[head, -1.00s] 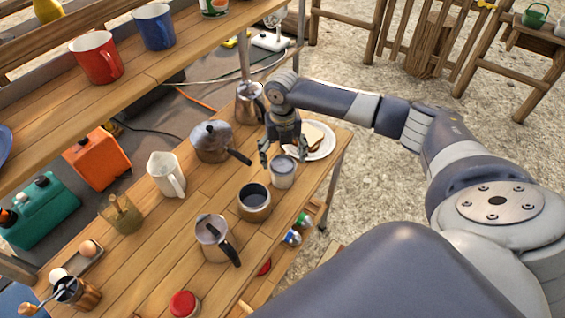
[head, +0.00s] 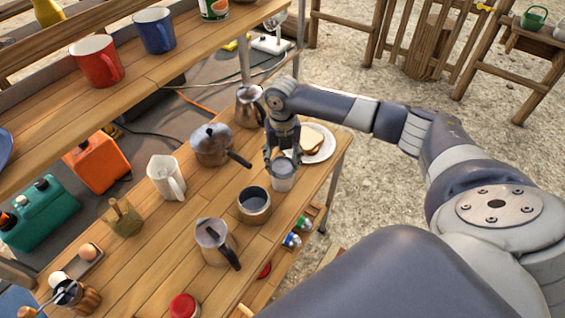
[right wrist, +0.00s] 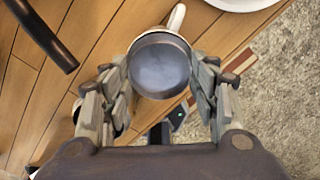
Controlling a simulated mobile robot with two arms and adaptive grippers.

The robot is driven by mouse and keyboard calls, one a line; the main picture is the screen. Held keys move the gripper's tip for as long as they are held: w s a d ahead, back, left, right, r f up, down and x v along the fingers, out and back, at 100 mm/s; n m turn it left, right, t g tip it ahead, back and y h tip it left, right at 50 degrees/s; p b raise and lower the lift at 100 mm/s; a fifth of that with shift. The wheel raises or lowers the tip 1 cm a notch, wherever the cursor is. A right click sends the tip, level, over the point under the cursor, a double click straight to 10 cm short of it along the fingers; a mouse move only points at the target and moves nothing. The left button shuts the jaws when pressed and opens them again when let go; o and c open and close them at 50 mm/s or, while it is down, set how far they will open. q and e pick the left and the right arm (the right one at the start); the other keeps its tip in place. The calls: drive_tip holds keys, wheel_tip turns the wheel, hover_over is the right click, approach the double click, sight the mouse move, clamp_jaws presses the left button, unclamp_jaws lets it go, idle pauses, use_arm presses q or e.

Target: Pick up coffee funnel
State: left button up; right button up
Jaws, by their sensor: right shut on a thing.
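The coffee funnel (head: 284,164) looks like a shallow round grey metal cup, on or in a pale mug (head: 283,182) near the table's right edge. In the right wrist view the funnel (right wrist: 159,66) is seen from above, round and dark inside, with a pale handle behind it. My right gripper (head: 282,159) is over it from above, fingers on either side of its rim, shut on it. Whether the funnel has left the mug cannot be told. My left gripper is not in view.
A pot base (head: 255,204) stands just in front, and a moka pot (head: 214,240) nearer. A lidded pot (head: 212,145) with a dark handle is to the left. A plate with a sandwich (head: 326,150) lies behind right. A shelf (head: 150,62) overhangs the table's far left.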

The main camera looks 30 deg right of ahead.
sight(283, 169)
wheel_tip(283, 169, up, 12)
idle(0.6)
drive_tip(key=shift+a+f+p, duration=0.1)
drive_tip(key=shift+f+p, duration=0.05)
drive_tip(key=shift+p, duration=0.15)
